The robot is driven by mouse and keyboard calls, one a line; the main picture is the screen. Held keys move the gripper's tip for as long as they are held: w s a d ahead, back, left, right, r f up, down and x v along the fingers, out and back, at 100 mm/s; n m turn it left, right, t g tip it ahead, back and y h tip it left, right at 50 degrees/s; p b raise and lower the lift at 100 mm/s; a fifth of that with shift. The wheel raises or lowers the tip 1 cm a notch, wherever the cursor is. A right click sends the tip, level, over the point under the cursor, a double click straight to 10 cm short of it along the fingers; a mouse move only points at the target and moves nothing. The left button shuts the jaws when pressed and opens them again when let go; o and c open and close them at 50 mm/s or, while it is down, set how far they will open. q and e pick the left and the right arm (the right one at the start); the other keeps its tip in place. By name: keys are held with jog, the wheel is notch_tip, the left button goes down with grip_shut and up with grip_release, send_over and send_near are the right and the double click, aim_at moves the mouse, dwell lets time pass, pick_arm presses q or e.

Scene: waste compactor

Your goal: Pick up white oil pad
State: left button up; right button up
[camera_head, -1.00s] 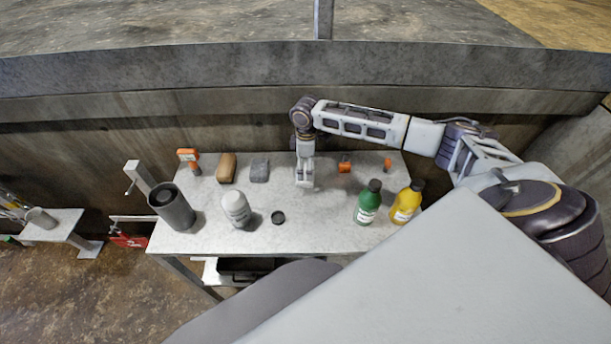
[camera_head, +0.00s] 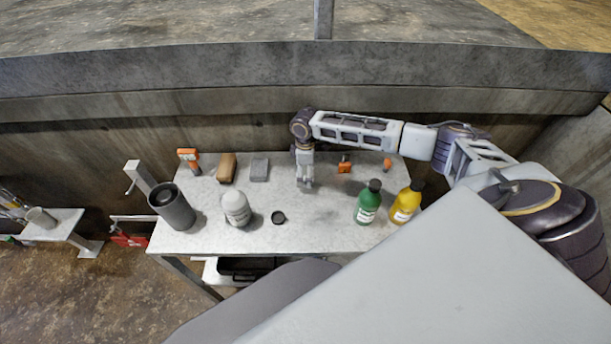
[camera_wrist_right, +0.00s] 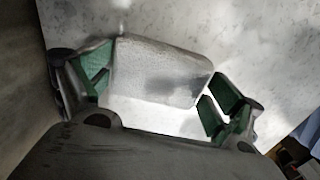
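The white oil pad is a flat, pale grey, rounded block (camera_wrist_right: 160,68) in the right wrist view. It lies between the green-lined fingers of my right gripper (camera_wrist_right: 160,88), with one finger at each side edge. The fingers are spread about as wide as the pad; I see no clear squeeze, and whether they touch its edges is hard to tell. In the head view my right gripper (camera_head: 306,184) points down over the back middle of the table and mostly hides the pad. My left gripper is out of view.
A brown block (camera_head: 227,167) and a grey block (camera_head: 260,170) lie left of my gripper. A concrete wall rises behind.

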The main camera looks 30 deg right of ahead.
aim_at(305, 174)
jog(key=c, duration=0.4)
jog(key=shift+s+r, duration=0.1)
jog(key=shift+r, duration=0.2)
jog(key=shift+a+r, duration=0.1)
jog(key=shift+r, duration=0.25)
jog(key=r, duration=0.5)
jog(key=shift+s+a+r, duration=0.15)
jog(key=shift+s+r, duration=0.15)
jog(key=shift+r, duration=0.05)
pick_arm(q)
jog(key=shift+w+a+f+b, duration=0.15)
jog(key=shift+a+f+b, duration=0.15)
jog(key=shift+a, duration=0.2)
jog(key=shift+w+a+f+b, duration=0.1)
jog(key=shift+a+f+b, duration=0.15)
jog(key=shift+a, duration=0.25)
pick_arm(e)
jog(key=s+a, duration=0.5)
jog(key=s, duration=0.3)
jog(key=s+a, duration=0.5)
jog(key=s, duration=0.3)
jog(key=shift+s, duration=0.15)
